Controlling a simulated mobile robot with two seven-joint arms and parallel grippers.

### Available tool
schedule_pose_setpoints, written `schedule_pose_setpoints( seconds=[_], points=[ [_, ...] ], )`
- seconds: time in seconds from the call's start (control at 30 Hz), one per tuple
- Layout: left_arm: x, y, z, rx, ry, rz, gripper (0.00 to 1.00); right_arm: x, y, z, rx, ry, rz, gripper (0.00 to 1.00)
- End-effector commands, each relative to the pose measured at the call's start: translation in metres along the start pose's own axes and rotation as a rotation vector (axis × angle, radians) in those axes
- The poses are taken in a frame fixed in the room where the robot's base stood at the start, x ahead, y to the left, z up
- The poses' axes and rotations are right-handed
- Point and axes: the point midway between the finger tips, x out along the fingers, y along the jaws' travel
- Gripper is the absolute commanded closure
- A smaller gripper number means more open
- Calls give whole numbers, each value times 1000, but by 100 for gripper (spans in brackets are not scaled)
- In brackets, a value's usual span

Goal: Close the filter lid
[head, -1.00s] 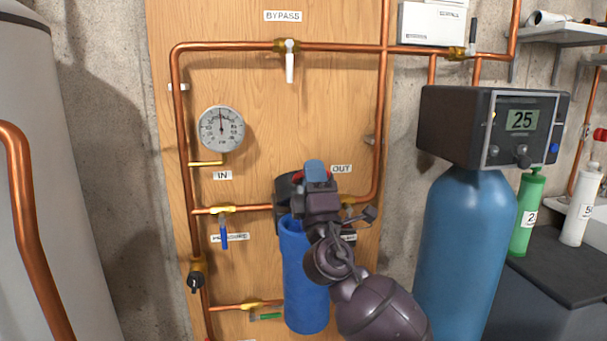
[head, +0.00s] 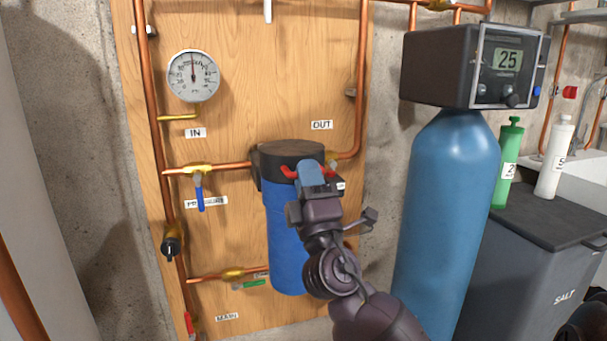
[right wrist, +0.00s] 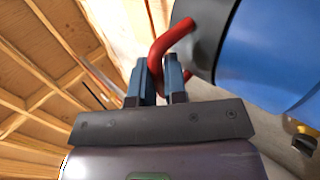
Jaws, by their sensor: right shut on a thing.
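The filter has a blue cylindrical housing (head: 283,240) with a black lid (head: 290,150) on top, mounted on the wooden panel. A red handle (head: 289,172) sticks out at the front of the lid. My right gripper (head: 311,174) is in front of the lid, its blue-grey fingers shut on the red handle and hiding its middle. In the right wrist view the bent red handle (right wrist: 172,40) runs from the dark lid into the space between the fingers (right wrist: 158,80). The lid sits on the housing; any gap is too small to tell. My left gripper is not in view.
Copper pipes (head: 155,110) and a pressure gauge (head: 193,76) are left of the filter. A blue tank (head: 447,210) with a control head (head: 440,68) stands close on the right. A dark salt bin (head: 530,240) with green and white bottles is farther right.

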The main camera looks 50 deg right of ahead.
Motion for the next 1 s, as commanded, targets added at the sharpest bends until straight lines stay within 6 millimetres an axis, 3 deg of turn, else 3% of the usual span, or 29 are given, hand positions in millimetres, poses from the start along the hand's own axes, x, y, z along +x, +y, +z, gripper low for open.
schedule_pose_setpoints(
  seconds=[0.43, 0.47, 0.6, 1.0],
  points=[
    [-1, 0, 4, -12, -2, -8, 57, -1, -4, 1, -8, -2, -4, 100],
    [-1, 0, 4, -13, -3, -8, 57, -1, -4, 1, -8, -2, -4, 84],
    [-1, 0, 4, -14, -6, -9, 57, -1, -3, 0, -6, -1, -3, 63],
    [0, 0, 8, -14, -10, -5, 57, -9, -4, 0, -2, 0, -5, 63]
  ],
)
